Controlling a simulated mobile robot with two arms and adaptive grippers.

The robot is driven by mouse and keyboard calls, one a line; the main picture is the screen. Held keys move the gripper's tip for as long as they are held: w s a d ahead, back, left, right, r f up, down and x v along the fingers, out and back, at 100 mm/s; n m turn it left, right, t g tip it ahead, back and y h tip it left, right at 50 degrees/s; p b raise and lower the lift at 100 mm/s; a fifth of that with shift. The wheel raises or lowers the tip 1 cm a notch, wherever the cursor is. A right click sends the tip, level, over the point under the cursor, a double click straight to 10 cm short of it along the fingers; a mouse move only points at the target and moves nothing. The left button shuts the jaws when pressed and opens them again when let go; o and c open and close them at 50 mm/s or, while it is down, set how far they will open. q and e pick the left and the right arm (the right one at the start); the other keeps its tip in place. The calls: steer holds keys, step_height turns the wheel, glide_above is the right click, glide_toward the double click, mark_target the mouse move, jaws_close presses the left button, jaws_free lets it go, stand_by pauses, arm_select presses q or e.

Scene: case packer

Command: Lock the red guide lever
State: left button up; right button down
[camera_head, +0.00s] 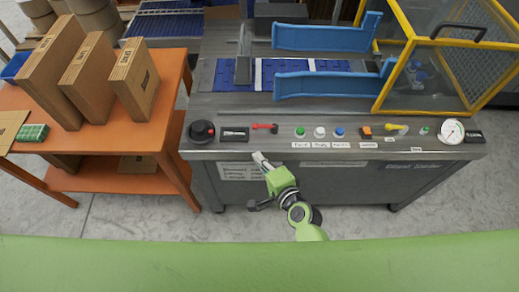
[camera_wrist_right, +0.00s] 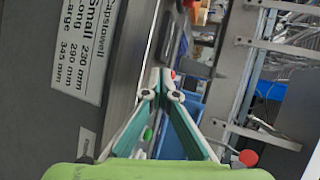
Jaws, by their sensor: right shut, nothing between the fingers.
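The red guide lever (camera_head: 265,126) lies roughly level on the grey control panel, between a black display and the row of buttons. Its red end points left and its other end is at the right. My right gripper (camera_head: 259,157) is shut and empty. It is in front of the panel's front edge, just below the lever in the head view, and apart from it. In the right wrist view the closed fingertips (camera_wrist_right: 165,86) point along the machine's front. A small red spot shows just beyond them; I cannot tell whether it is the lever. My left gripper is not in view.
A black round knob (camera_head: 201,131) is left of the lever; green, white and blue buttons (camera_head: 319,132) are right of it. Blue guide rails (camera_head: 325,38) and a yellow-framed guard (camera_head: 440,60) stand behind. An orange table (camera_head: 177,70) with cartons is at the left.

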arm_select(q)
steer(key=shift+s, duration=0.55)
arm_select(e)
steer(key=shift+s+r, duration=0.3)
steer(key=shift+s, duration=0.45)
steer(key=shift+s+r, duration=0.25)
steer(key=shift+s, duration=0.45)
steer(key=s+d+f+n+g+h, duration=0.1)
steer(key=s+d+f+n+g, duration=0.1)
steer(key=s+f, duration=0.45)
steer(key=s+d+f+n+g+h, duration=0.1)
steer(key=s+d+f+n+g, duration=0.15)
steer(key=f, duration=0.75)
steer(key=s+d+f+n+g+h, duration=0.1)
steer(key=s+d+f+n, duration=0.1)
steer(key=s+f, duration=0.45)
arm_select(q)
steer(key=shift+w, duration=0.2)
arm_select(e)
steer(key=s+d+f+n+g+h, duration=0.1)
steer(key=s+d+f+n, duration=0.3)
steer(key=s+d+f, duration=0.4)
steer(key=s+d+f+n+g+h, duration=0.2)
steer(key=s+d+f+n+g, duration=0.2)
steer(key=s, duration=1)
steer(key=d+f, duration=0.3)
steer(key=d, duration=0.1)
steer(key=shift+s+d+f+g, duration=0.2)
steer(key=shift+d+f+g, duration=0.1)
steer(key=shift+f+g, duration=0.05)
